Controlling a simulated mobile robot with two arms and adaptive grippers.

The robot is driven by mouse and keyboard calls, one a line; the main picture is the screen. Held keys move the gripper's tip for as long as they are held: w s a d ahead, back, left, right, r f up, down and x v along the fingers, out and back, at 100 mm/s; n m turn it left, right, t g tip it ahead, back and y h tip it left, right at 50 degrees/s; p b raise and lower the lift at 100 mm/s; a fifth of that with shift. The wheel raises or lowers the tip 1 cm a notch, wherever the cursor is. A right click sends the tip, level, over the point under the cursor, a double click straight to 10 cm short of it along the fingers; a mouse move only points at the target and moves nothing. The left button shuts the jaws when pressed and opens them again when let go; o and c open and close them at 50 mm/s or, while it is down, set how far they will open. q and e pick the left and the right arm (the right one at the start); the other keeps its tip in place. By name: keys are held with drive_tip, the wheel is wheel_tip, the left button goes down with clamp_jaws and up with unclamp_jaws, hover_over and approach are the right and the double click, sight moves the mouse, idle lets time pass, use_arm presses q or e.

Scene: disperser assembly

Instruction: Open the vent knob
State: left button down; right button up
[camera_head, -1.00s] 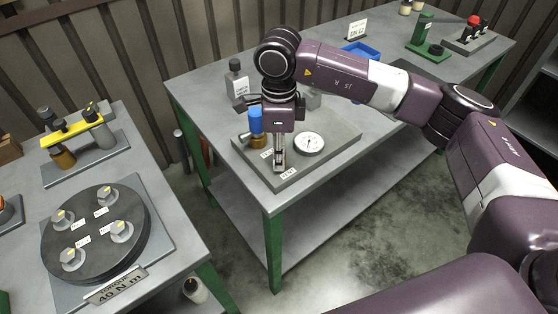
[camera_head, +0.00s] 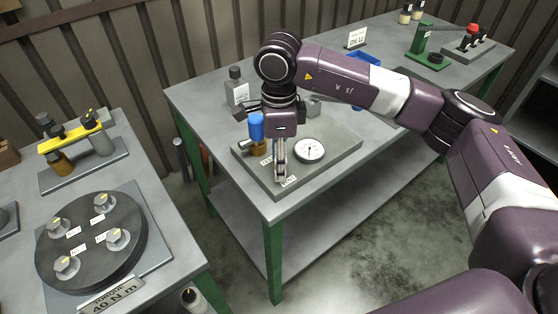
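My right gripper (camera_head: 280,178) points straight down over the front of the grey base plate (camera_head: 335,150), at the near corner of the middle table. Its fingers look close together, with their tips beside the small white label reading VENT (camera_head: 288,181). The vent knob itself cannot be made out; the fingers appear to hide it. I cannot tell whether they hold it. A blue-topped brass part (camera_head: 257,130) stands just left of the gripper, and a white dial gauge (camera_head: 309,150) sits to its right. My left gripper is not in view.
A grey bottle (camera_head: 236,90) stands behind the plate. A blue tray (camera_head: 366,65) and a green stand (camera_head: 420,45) are farther back. The left table carries a dark round disc (camera_head: 95,240) with several knobs and a yellow-barred fixture (camera_head: 75,135).

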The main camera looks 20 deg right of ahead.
wheel_tip(320, 180, up, 12)
idle(0.7)
idle(0.4)
